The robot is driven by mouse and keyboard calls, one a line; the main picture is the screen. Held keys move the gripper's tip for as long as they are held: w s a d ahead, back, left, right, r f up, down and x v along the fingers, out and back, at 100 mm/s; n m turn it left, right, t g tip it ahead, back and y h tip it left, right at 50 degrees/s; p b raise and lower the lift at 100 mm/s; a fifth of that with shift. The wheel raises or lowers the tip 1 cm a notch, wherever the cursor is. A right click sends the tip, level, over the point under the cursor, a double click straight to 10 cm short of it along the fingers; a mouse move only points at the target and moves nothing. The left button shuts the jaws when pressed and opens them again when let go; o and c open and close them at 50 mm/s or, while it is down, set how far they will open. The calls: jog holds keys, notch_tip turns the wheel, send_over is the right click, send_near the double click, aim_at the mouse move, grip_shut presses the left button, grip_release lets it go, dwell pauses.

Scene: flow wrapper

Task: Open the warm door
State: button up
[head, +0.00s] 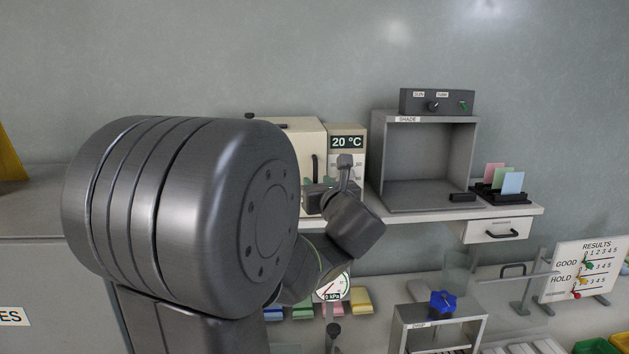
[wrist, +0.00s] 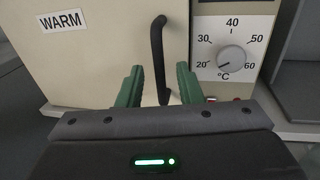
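The warm door (wrist: 95,55) is a cream panel with a WARM label in the wrist view. It looks closed. Its black vertical handle (wrist: 158,55) is near the door's right edge. My gripper (wrist: 160,82) has green fingers spread apart, and the handle's lower part shows between them; I cannot tell how far in front of it they are. In the head view the cream door (head: 302,142) and its handle (head: 315,168) are partly hidden by my arm. My gripper (head: 308,183) is only partly visible there, near the handle.
A temperature dial (wrist: 231,58) is on the panel right of the door. Its display (head: 346,142) reads 20 °C. A grey SHADE box (head: 377,150) stands right of the warm unit on the same shelf. Coloured cards (head: 512,183) stand farther right, above a drawer (head: 497,230).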

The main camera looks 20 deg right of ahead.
jog(key=shift+w, duration=0.15)
jog(key=shift+c, duration=0.4)
grip_shut()
